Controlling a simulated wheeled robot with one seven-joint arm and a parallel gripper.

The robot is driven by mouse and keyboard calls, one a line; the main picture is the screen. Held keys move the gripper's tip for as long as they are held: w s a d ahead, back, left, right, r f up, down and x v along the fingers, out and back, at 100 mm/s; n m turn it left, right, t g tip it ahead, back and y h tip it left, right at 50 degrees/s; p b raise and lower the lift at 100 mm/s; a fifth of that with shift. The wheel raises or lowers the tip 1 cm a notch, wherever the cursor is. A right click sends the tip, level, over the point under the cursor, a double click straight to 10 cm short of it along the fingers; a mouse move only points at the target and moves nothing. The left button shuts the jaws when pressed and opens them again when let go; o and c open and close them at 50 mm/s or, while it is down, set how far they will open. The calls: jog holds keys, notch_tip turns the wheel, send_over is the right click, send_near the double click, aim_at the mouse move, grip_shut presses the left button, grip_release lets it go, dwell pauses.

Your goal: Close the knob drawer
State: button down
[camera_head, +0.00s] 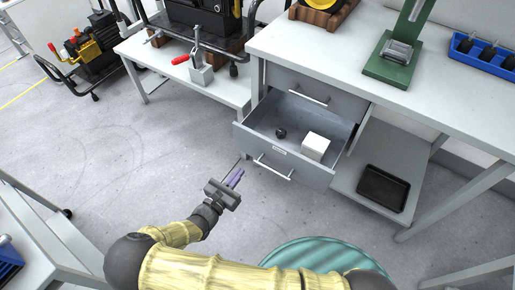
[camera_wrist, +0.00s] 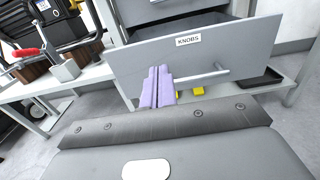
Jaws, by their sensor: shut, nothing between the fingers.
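The knob drawer (camera_head: 283,166) is the lower grey drawer under the workbench and stands pulled well out. A black knob and a white box lie inside it. Its front (camera_wrist: 195,55), with a "KNOBS" label and a silver bar handle, shows in the wrist view. My gripper (camera_head: 236,176) is shut and empty, its purple fingers (camera_wrist: 157,88) close together. It is just in front of the drawer front, left of the handle's middle. In the wrist view the fingertips overlap the drawer front near the handle's left end; I cannot tell whether they touch it.
The upper drawer (camera_head: 307,91) is shut. The workbench (camera_head: 330,50) carries a green press (camera_head: 392,58) and a blue bin (camera_head: 482,54). A lower shelf right of the drawer holds a black tray (camera_head: 382,188). A low table (camera_head: 165,62) stands left. The floor in front is clear.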

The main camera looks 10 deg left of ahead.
aim_at(265, 140)
jog(key=x, duration=1.4)
jog(key=shift+f+b, duration=0.1)
jog(key=shift+b, duration=0.25)
jog(key=shift+w, duration=0.15)
